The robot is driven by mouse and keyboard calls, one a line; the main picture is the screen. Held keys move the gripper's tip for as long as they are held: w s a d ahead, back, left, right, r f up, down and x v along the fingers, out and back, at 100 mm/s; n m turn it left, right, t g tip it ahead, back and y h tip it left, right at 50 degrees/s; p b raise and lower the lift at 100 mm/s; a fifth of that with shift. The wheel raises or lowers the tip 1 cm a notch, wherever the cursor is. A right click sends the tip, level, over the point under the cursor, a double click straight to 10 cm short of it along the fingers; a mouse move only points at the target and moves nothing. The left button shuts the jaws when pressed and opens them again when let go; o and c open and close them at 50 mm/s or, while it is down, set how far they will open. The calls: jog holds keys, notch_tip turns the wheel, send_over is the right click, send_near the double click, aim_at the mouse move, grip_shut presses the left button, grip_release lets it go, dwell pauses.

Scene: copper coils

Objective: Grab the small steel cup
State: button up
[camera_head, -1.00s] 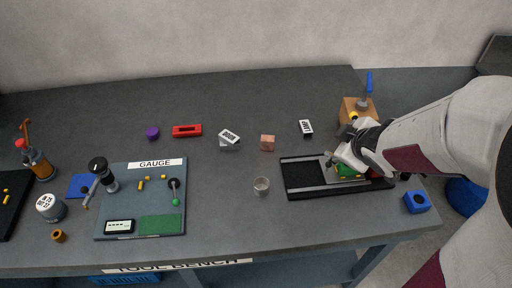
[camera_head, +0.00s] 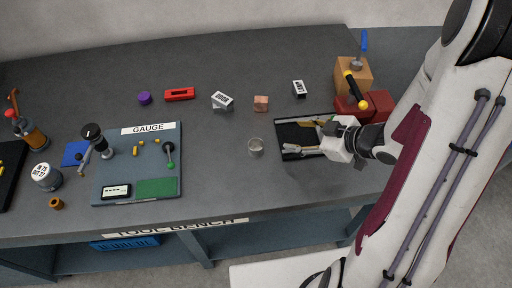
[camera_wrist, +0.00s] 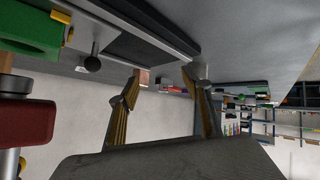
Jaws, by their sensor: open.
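The small steel cup (camera_head: 256,147) stands upright on the bench, just left of the black tray (camera_head: 283,156). My gripper (camera_head: 298,136) is open and empty, lying nearly level over the tray. Its fingers point left toward the cup, and the fingertips are a short gap to the cup's right. In the wrist view my gripper's two fingers (camera_wrist: 160,82) are spread apart with nothing between them. I cannot pick out the cup for sure in the wrist view.
A copper block (camera_head: 261,103) and a labelled steel block (camera_head: 222,101) lie behind the cup. The gauge board (camera_head: 125,170) is to the left. A wooden block (camera_head: 352,76) with a blue-handled tool and red blocks (camera_head: 379,104) stand at the back right. Bench around the cup is clear.

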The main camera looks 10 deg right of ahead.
aim_at(263, 147)
jog(key=s+a+y, duration=0.1)
jog(key=s+a+f+y, duration=0.1)
jog(key=s+y, duration=0.1)
jog(key=shift+a, duration=0.4)
jog(key=shift+s+a+r+m+y, duration=0.2)
jog(key=shift+s+a+m+y, duration=0.1)
jog(key=shift+s+a+y, duration=0.3)
jog(key=shift+w+d, duration=0.1)
jog(key=shift+x, duration=1.3)
jog(key=shift+w+a+f, duration=0.15)
jog(key=shift+w+a, duration=0.05)
jog(key=shift+a, duration=0.3)
jog(key=shift+w+a+f, duration=0.15)
jog(key=shift+w+a, duration=0.05)
jog(key=shift+a, duration=0.3)
jog(key=shift+w+a+f, duration=0.15)
jog(key=shift+w+a, duration=0.05)
jog(key=shift+a, duration=0.3)
jog(key=shift+x, duration=1)
